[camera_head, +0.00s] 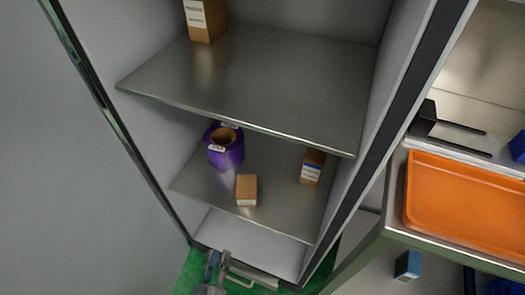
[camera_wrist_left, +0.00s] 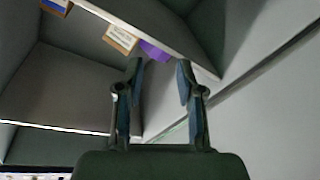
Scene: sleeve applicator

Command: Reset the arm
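My left gripper (camera_head: 216,262) is low in the head view, in front of the bottom of an open cabinet. In the left wrist view my left gripper (camera_wrist_left: 161,72) has its two fingers apart with nothing between them. The fingers are below the cabinet shelf (camera_wrist_left: 172,30) edge in that picture. My right gripper is in neither view.
A purple roll (camera_head: 226,148), a small carton (camera_head: 246,190) and a blue-striped carton (camera_head: 312,168) stand on the cabinet's lower shelf (camera_head: 205,190). Another carton (camera_head: 206,18) is on the upper shelf (camera_head: 270,85). An orange tray (camera_head: 465,203) lies on a bench at right.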

